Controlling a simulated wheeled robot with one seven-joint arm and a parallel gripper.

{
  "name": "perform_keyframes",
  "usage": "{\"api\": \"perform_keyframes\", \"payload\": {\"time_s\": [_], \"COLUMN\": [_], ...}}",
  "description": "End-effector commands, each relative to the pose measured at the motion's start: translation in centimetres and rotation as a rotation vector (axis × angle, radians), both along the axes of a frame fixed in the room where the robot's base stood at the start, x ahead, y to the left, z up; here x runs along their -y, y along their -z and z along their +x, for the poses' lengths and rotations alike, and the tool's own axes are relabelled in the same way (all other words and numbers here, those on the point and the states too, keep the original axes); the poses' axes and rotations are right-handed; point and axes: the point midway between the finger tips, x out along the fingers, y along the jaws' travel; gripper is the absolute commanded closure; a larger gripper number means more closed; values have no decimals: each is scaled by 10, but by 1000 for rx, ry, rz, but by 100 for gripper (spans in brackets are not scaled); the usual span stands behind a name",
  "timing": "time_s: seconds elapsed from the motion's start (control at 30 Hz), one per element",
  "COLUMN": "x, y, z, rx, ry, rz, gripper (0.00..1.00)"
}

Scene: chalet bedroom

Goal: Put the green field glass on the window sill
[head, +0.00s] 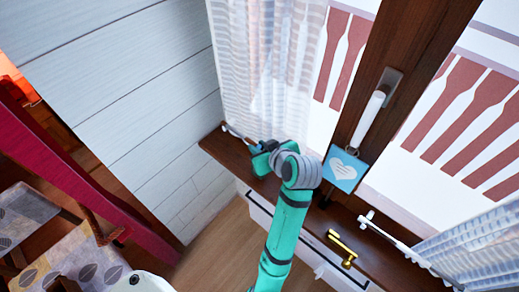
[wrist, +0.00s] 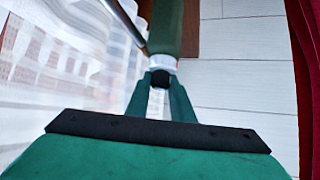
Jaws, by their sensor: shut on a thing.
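The green field glass (wrist: 178,28) shows in the wrist view as a dark green cylinder with a pale band at its near end. My gripper (wrist: 162,84) is shut on that near end, and the green barrel points away from it. In the head view my gripper (head: 258,148) is over the left end of the dark brown window sill (head: 218,145). There the wrist mostly hides the field glass, and I cannot tell whether it touches the sill.
A brass object (head: 342,248) lies on the sill to the right of my arm. A blue card with a white heart (head: 345,169) is by the window post. Sheer curtains (head: 262,70) hang close behind my gripper. A plank wall (head: 120,95) is at left.

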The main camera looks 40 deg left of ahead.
Motion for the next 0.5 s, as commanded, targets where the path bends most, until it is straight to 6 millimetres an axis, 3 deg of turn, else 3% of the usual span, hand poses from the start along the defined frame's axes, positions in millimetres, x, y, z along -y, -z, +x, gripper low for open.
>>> {"api": "perform_keyframes", "payload": {"time_s": [0.13,0.5], "x": [1,1], "y": [20,23], "z": [0,0], "rx": [-2,0], "ry": [1,1], "rz": [-1,0], "gripper": [100,100]}}
